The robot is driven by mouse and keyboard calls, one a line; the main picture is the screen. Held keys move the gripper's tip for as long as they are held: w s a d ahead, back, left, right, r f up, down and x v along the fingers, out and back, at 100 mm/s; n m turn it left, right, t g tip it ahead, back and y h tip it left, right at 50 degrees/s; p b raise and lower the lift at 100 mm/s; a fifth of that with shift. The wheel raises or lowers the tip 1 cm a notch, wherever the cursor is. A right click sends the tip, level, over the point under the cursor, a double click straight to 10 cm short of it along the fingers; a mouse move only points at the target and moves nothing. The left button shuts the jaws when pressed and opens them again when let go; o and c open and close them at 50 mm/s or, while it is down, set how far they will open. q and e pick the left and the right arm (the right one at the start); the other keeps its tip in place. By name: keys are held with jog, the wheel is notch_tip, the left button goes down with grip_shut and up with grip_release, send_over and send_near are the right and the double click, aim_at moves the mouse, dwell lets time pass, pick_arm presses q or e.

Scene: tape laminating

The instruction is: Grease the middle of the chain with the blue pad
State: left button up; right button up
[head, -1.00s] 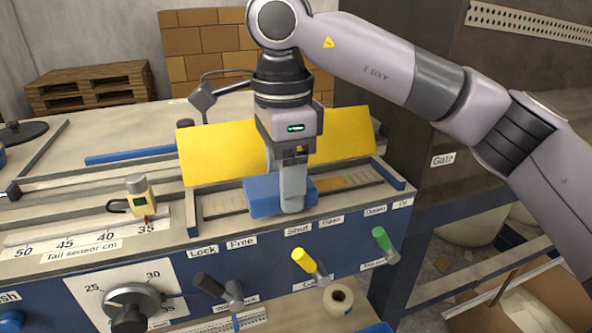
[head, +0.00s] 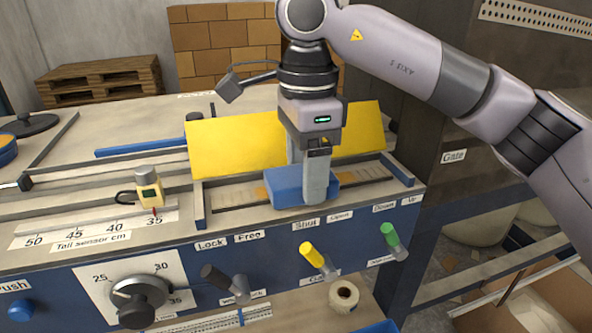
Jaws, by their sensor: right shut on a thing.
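My right gripper (head: 314,190) is shut on the blue pad (head: 285,187) and holds it low at the chain. I cannot tell for sure whether the pad's underside touches the chain. The chain (head: 365,178) runs left to right in a narrow channel in front of the yellow guard plates (head: 235,145). A small brownish patch (head: 261,192) shows just left of the pad. The pad and fingers hide the chain's middle. My left gripper is not in view.
Yellow plates stand behind the pad, and a blue-edged frame bounds the channel. A yellow tail sensor (head: 149,187) stands to the left. Levers with yellow (head: 312,253) and green (head: 389,234) grips and a dark lever (head: 214,277) stick out in front. A tape roll (head: 343,296) lies below.

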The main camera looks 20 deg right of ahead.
aim_at(349, 184)
jog(key=shift+d+f+b, duration=0.1)
jog(key=shift+d+b, duration=0.3)
jog(key=shift+d, duration=3)
notch_tip(349, 184, up, 3)
jog(key=p, duration=0.3)
jog(key=shift+r, duration=0.2)
jog(key=shift+r+b, duration=0.2)
jog(key=shift+b, duration=0.1)
jog(key=shift+r, duration=0.8)
notch_tip(349, 184, up, 3)
jog(key=shift+f, duration=0.15)
